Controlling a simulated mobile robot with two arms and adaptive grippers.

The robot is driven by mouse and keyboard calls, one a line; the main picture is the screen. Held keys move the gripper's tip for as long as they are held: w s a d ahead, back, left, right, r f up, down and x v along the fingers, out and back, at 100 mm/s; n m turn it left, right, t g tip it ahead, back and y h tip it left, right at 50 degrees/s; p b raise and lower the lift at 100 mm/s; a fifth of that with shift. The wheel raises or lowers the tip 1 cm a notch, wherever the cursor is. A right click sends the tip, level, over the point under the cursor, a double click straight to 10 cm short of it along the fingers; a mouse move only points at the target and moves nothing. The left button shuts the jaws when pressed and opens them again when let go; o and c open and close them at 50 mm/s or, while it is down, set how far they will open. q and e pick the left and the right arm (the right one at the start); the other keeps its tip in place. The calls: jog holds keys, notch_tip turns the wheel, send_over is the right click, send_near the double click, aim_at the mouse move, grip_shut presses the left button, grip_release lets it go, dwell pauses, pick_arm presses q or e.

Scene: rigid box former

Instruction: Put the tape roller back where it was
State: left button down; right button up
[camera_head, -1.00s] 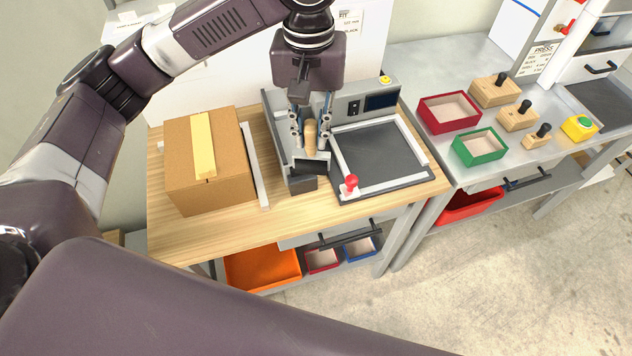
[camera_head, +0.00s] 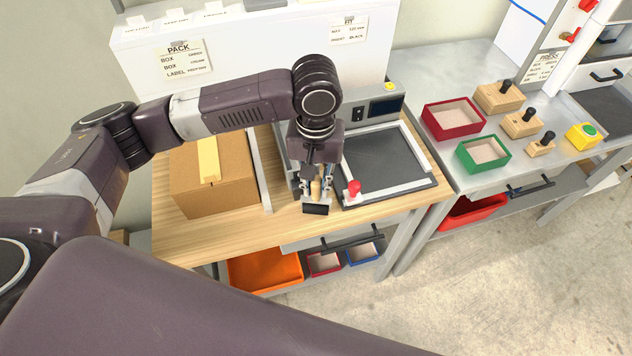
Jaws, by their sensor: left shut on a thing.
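My left gripper (camera_head: 316,180) is shut on the tape roller (camera_head: 316,207), which has a pale wooden handle and a dark, wide head. The roller hangs head-down near the front edge of the workbench (camera_head: 235,232), left of the red-knobbed frame. Whether its head touches the bench top, I cannot tell. A closed cardboard box (camera_head: 232,190) with a yellow tape strip along its top sits left of the gripper, apart from it. My right gripper is not in view.
A grey machine (camera_head: 362,108) with a dark screen stands behind the gripper, partly hidden by my arm. A framed dark plate (camera_head: 385,163) with a red knob (camera_head: 354,187) lies to the right. Red (camera_head: 453,117) and green (camera_head: 483,153) trays stand on the neighbouring bench.

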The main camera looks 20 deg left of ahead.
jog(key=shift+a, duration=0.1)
pick_arm(q)
jog(key=c, duration=2.2)
grip_release()
jog(key=o, duration=0.4)
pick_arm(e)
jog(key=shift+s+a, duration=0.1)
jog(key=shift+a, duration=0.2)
pick_arm(q)
jog(key=shift+r, duration=0.15)
notch_tip(320, 180, up, 11)
jog(key=shift+f+b, duration=0.2)
jog(key=shift+b, duration=0.55)
jog(key=shift+r, duration=0.65)
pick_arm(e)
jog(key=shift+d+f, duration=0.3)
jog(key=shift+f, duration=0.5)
